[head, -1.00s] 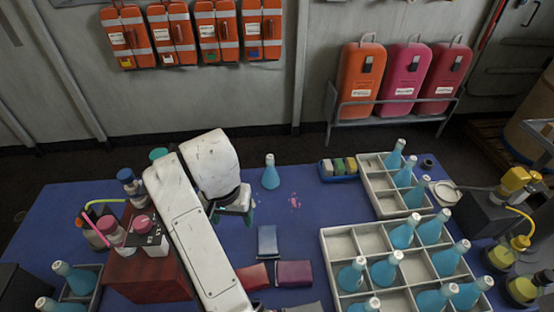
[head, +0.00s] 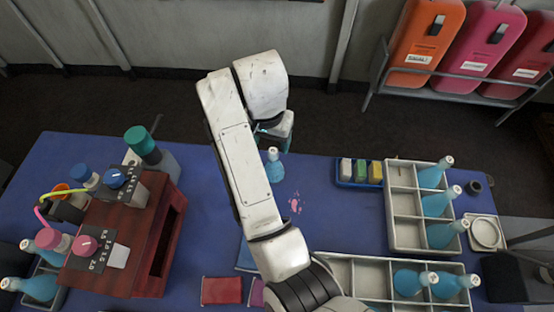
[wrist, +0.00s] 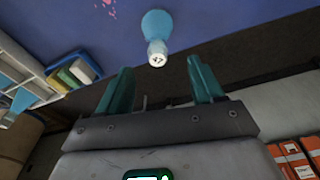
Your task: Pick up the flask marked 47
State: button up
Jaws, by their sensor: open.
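A lone blue flask (head: 274,170) with a white cap stands upright on the blue table near its far edge. In the head view my gripper (head: 270,132) is just behind the flask, partly hidden by my arm.
White compartment trays (head: 405,235) fill the table's right side. A blue holder with coloured blocks (head: 358,185) sits right of the lone flask. A dark red box (head: 130,240) with bottles stands at the left. A red pad (head: 222,290) lies in front. The table's far-left part is clear.

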aim_at(273, 157)
notch_tip(273, 157, down, 3)
jog(key=shift+w+d+f, duration=0.1)
jog(key=shift+w+f, duration=0.05)
jog(key=shift+w+d+f, duration=0.1)
jog(key=shift+f, duration=1.3)
jog(key=shift+d+f, duration=0.1)
jog(key=shift+f, duration=1.25)
jog(key=shift+r, duration=0.1)
jog(key=c, duration=0.9)
